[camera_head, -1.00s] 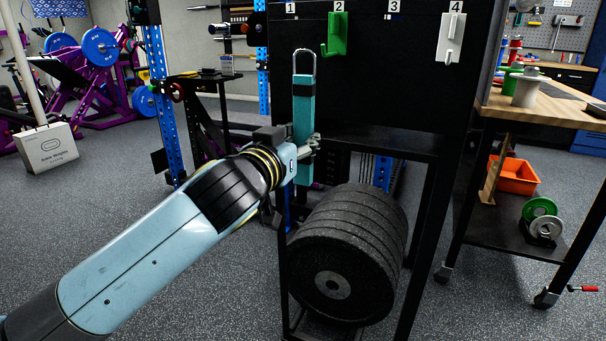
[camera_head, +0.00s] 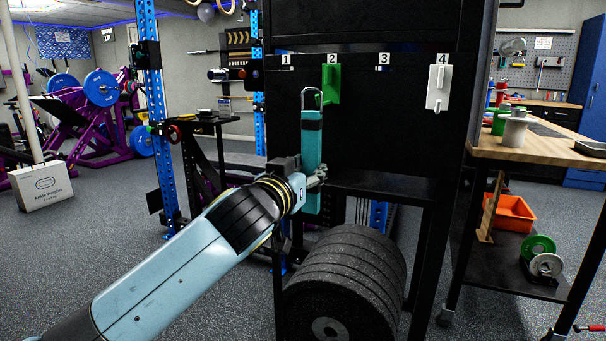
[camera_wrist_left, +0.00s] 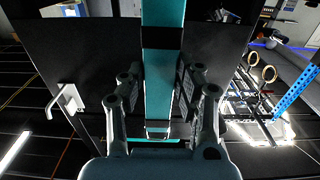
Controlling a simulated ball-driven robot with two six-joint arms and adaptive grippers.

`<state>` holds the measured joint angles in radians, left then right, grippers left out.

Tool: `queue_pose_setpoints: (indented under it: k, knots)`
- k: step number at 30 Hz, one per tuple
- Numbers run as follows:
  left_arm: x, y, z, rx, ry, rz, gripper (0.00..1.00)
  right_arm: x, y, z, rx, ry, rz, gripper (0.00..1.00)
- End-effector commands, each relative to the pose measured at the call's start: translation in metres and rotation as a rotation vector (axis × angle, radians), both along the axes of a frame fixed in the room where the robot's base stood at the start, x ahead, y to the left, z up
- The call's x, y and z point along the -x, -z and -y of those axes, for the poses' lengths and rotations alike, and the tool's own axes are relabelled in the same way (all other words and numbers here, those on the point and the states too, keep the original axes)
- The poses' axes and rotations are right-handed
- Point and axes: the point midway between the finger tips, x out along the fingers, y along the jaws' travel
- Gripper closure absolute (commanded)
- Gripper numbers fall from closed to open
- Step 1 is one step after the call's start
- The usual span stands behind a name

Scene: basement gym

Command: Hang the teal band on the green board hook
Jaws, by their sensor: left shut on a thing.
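The green hook (camera_head: 333,84) is on the black board under the number 2. The teal band (camera_head: 311,150) hangs upright just below and left of it, with a metal loop (camera_head: 313,91) at its top. In the head view the loop overlaps the hook's lower left; I cannot tell whether they touch. My left gripper (camera_head: 318,180) is shut on the lower part of the band. In the left wrist view the band (camera_wrist_left: 158,80) runs between the fingers (camera_wrist_left: 155,105). My right gripper is not in view.
A white hook (camera_head: 438,87) sits under number 4 on the black board (camera_head: 390,130). Black weight plates (camera_head: 345,270) are stacked below. A wooden-topped bench (camera_head: 520,150) with an orange bin (camera_head: 512,212) stands at the right. The space left of the board's front is open.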

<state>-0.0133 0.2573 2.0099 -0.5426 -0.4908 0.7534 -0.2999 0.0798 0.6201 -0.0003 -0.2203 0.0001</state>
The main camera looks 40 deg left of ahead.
Motion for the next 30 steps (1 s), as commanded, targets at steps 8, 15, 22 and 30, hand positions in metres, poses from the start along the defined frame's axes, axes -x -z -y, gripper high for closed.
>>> queue_pose_setpoints:
  k: [8,15,22,30]
  knots:
    - [-0.018,0.001,-0.004,0.000,-0.001,0.001,1.00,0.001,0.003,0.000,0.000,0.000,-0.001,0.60]
    - [-0.034,0.003,-0.008,-0.001,-0.001,0.001,1.00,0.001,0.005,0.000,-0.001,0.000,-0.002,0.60]
    - [-0.048,0.004,-0.012,0.001,0.000,0.000,1.00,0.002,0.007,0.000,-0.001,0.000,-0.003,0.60]
    - [-0.060,0.016,-0.015,0.000,0.000,0.000,1.00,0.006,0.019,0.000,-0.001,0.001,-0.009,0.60]
